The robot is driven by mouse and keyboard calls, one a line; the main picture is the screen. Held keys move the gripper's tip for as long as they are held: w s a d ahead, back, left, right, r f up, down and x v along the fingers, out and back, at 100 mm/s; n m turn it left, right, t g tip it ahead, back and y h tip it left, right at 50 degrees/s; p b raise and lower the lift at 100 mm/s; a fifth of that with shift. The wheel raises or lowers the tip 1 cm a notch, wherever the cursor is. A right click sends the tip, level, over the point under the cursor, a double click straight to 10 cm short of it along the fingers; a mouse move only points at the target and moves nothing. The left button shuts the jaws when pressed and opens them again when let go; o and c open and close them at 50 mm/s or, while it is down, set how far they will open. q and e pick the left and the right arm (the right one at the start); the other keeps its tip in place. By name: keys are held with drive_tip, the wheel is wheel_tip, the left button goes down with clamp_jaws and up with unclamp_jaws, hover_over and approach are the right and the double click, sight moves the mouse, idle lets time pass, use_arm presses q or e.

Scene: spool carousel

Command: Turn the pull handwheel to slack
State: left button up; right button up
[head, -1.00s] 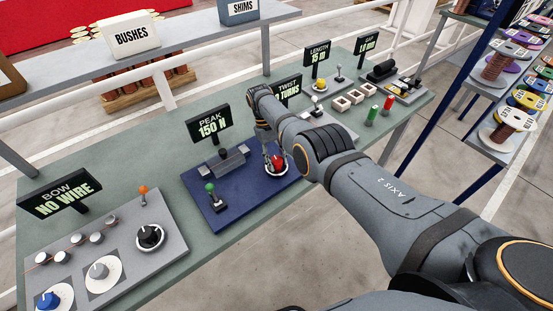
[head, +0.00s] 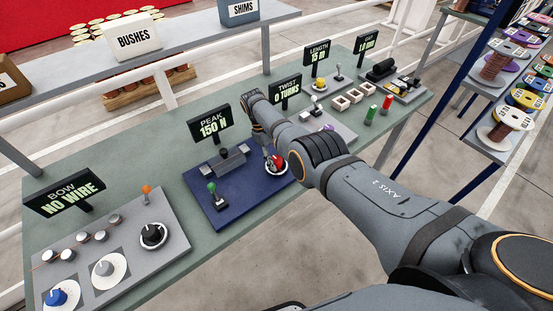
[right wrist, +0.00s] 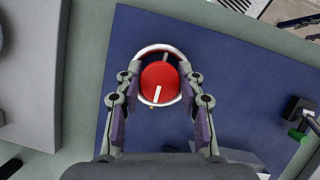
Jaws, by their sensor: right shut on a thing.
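The pull handwheel is a red knob (right wrist: 160,83) with a white line, set in a white ring on the dark blue panel (right wrist: 140,30). In the right wrist view its white line points down toward the palm, slightly left. In the head view the red knob (head: 274,163) is partly hidden by my right gripper (head: 271,153). My right gripper (right wrist: 160,90) reaches down over it, with one finger on each side, shut on the red knob. The PEAK display (head: 210,124) behind reads 150 N. My left gripper is not in view.
A green-knobbed lever (head: 213,190) stands left of the handwheel on the same panel. The grey BOW panel (head: 125,250) with several knobs is further left. TWIST, LENGTH and GAP stations line the bench to the right. Spool shelves (head: 495,150) stand at far right.

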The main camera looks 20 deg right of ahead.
drive_tip(key=shift+s+f, duration=0.1)
drive_tip(key=o, duration=1.2)
drive_tip(key=shift+c, duration=0.2)
